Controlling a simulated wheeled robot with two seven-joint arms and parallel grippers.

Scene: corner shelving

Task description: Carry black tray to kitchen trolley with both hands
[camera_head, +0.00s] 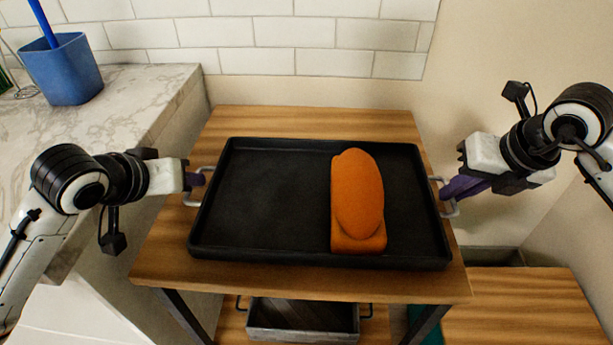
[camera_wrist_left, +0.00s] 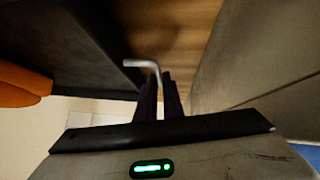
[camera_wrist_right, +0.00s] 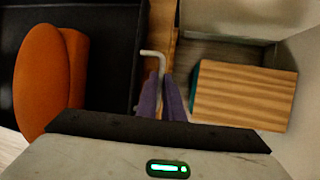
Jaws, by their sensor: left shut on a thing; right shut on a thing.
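The black tray (camera_head: 270,200) is at the wooden top of the kitchen trolley (camera_head: 300,120), level, with an orange loaf-shaped object (camera_head: 358,200) in its right half. I cannot tell whether it rests on the wood or is just above it. My left gripper (camera_head: 198,180) is shut on the tray's left metal handle (camera_head: 190,200); the handle also shows in the left wrist view (camera_wrist_left: 140,64). My right gripper (camera_head: 450,189) is shut on the right handle (camera_head: 452,208), which the right wrist view (camera_wrist_right: 153,54) shows too.
A marble counter (camera_head: 150,85) with a blue container (camera_head: 68,75) stands at the left. A tiled wall (camera_head: 280,45) is behind the trolley. A grey tray (camera_head: 300,320) sits on the trolley's lower shelf. Another wooden surface (camera_head: 530,310) is at the lower right.

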